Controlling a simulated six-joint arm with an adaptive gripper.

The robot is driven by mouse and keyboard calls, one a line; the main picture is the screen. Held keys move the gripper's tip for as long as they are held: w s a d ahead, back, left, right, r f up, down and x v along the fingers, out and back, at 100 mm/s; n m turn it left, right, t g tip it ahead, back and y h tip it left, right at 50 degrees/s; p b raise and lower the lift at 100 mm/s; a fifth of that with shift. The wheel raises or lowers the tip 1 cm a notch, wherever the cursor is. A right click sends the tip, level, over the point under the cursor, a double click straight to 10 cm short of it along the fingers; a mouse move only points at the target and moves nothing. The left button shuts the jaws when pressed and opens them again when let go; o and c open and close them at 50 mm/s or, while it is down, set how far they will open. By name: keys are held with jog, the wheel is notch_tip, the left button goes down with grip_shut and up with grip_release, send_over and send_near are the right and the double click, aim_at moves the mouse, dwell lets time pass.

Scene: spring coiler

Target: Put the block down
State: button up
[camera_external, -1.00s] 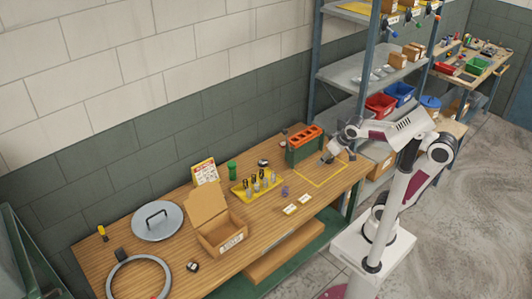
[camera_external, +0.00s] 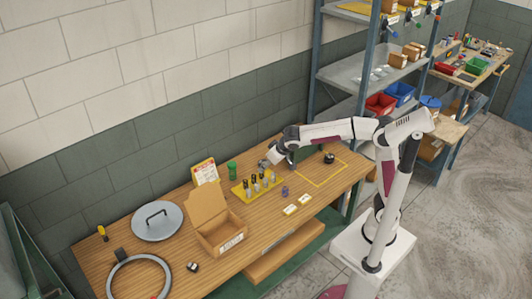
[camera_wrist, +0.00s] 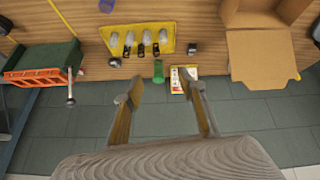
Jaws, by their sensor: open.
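In the external view my gripper (camera_external: 270,163) hangs over the back of the bench, left of the block and close to the yellow tool rack. The gripper is apart from the block. No other block is clearly visible.
The yellow rack (camera_external: 256,185) holds several dark-handled tools. A green can (camera_external: 232,171) and a standing card (camera_external: 204,171) are near the wall. A small black object (camera_external: 329,157) sits in the yellow outline (camera_external: 325,180). An open cardboard box (camera_external: 220,235) stands left.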

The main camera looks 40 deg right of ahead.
jog(key=w+a+f, duration=0.1)
jog(key=a+f, duration=0.1)
jog(key=a, duration=0.5)
jog(key=w+a+f, duration=0.1)
jog(key=a+f, duration=0.1)
jog(key=a, duration=0.5)
jog(key=n+t+y, duration=0.2)
jog(key=n+y, duration=0.1)
send_near(195, 264)
jog(key=shift+w+d+f, duration=0.2)
jog(key=shift+w+d, duration=0.05)
jog(key=shift+w, duration=0.45)
jog(key=shift+x, duration=1.2)
jog(key=shift+f, duration=0.1)
jog(key=shift+w+f, duration=0.1)
